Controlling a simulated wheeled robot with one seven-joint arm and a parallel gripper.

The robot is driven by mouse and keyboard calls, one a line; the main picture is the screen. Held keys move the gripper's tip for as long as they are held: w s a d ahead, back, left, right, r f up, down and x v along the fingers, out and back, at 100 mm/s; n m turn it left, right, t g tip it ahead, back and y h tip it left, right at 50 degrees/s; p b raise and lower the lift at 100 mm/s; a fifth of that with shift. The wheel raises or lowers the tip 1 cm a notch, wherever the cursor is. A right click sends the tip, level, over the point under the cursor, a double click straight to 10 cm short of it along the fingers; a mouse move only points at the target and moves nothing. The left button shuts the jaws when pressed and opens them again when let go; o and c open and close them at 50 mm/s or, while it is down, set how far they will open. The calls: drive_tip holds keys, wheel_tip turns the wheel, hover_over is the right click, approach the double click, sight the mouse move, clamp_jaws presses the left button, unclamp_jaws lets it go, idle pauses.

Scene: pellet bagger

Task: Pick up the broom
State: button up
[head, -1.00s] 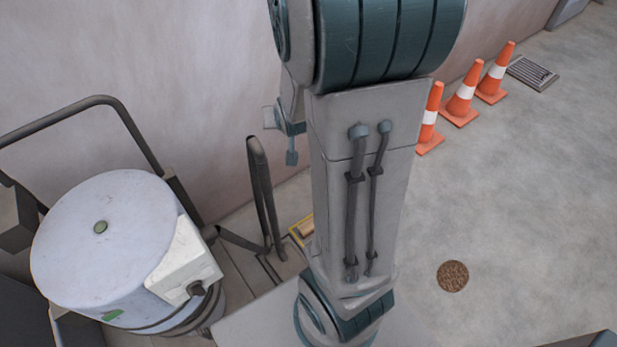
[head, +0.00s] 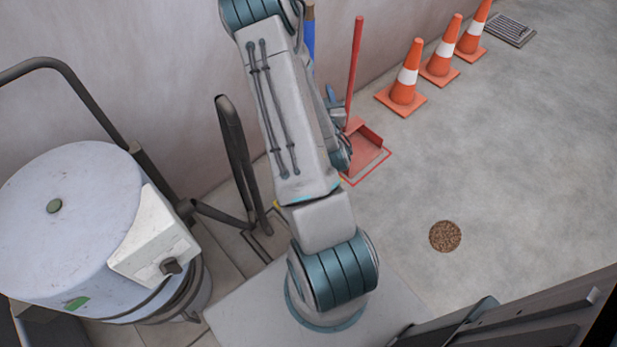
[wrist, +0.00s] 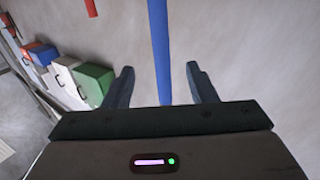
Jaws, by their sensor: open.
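The broom shows as an upright blue handle (head: 308,38) by the wall in the head view, just behind my arm. Its lower part and head are hidden by the arm. In the wrist view the blue handle (wrist: 160,45) runs between the two fingers of my gripper (wrist: 160,76), with a gap on each side. The fingers are open and not closed on it. How deep the handle sits between them is hard to tell. In the head view my gripper is mostly hidden behind the arm.
A red dustpan (head: 362,150) with a tall handle stands right of the arm. Several orange cones (head: 404,75) line the wall. A white drum machine (head: 75,225) with a dark rail stands left. Pellets (head: 445,236) lie on open floor at right. The wrist view shows a green box (wrist: 93,84) at left.

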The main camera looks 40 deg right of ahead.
drive_tip(key=b+x, duration=0.2)
drive_tip(key=x, duration=1.1)
drive_tip(key=shift+w+f, duration=0.25)
drive_tip(key=shift+w, duration=0.05)
drive_tip(key=shift+d+r, duration=0.1)
drive_tip(key=shift+d, duration=0.1)
clamp_jaws()
